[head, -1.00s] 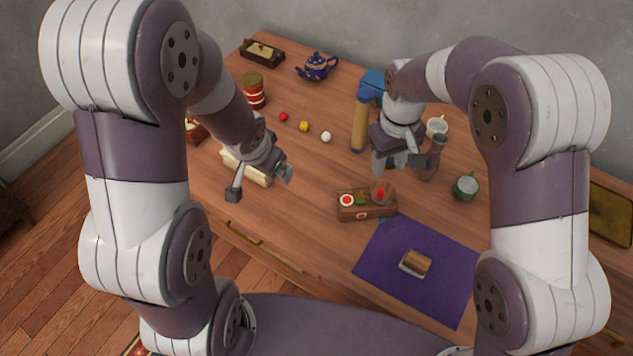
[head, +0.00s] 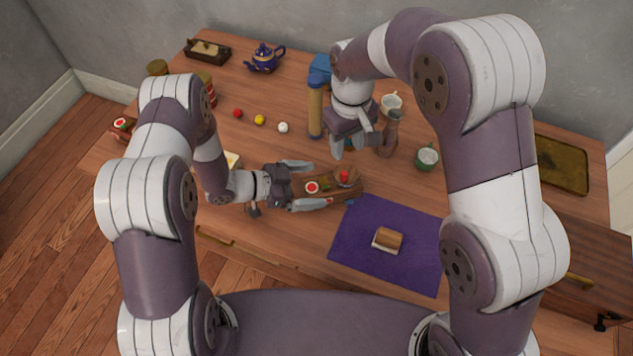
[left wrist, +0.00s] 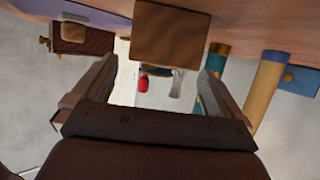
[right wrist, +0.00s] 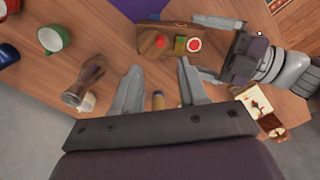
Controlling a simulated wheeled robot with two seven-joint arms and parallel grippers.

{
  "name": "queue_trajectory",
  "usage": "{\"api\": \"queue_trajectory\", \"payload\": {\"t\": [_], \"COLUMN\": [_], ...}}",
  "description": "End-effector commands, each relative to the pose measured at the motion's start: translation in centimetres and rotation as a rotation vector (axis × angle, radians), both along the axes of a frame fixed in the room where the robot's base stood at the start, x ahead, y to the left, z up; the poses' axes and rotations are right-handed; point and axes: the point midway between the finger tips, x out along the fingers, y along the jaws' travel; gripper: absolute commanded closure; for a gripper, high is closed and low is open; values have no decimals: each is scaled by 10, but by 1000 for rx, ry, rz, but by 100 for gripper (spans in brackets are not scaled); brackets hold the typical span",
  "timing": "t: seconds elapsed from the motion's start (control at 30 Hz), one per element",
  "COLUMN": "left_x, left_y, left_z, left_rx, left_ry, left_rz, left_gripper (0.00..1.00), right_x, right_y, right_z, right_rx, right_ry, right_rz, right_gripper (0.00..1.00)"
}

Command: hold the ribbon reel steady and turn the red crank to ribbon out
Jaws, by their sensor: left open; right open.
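What I take to be the ribbon reel (head: 330,187) is a small wooden box with a red-and-white disc and a green piece on top. A red part, seemingly the crank (head: 344,176), is at its right end. The reel also shows in the right wrist view (right wrist: 160,28); its end face shows in the left wrist view (left wrist: 170,35). My left gripper (head: 319,184) is open, its fingers on either side of the reel's left end; contact is unclear. My right gripper (head: 348,152) is open and empty, pointing down behind the reel.
A purple mat (head: 355,256) with a brown block (head: 389,238) lies in front right of the reel. A brown vase (head: 389,135) stands close beside my right gripper, a green mug (head: 427,157) farther right. Three small balls and a blue teapot (head: 264,58) are behind left.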

Motion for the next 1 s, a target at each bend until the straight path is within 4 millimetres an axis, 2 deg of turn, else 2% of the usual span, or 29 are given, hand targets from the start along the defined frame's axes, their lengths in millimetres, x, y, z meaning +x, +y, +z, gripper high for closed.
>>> {"api": "queue_trajectory", "payload": {"t": [0.1,0.2,0.5,0.57,0.6,0.73,0.87,1.0], "left_x": [5,9,11,11,11,10,10,11], "left_y": [-17,-25,-28,-28,-28,-28,-28,-28], "left_z": [-8,-11,-12,-12,-12,-12,-12,-12], "left_rx": [1,1,1,1,1,1,1,1], "left_ry": [1,0,1,0,0,0,0,0], "left_rz": [-3,0,1,1,1,1,1,1], "left_gripper": [0,0,0,16,29,71,71,71], "right_x": [0,0,0,0,0,0,2,2], "right_y": [0,0,0,0,0,0,1,1], "right_z": [0,0,0,0,0,0,8,16], "right_rx": [0,0,0,0,0,0,7,8], "right_ry": [0,0,0,0,0,0,-16,-19], "right_rz": [0,0,0,0,0,0,-42,-364], "right_gripper": [57,57,57,57,57,57,57,57]}}
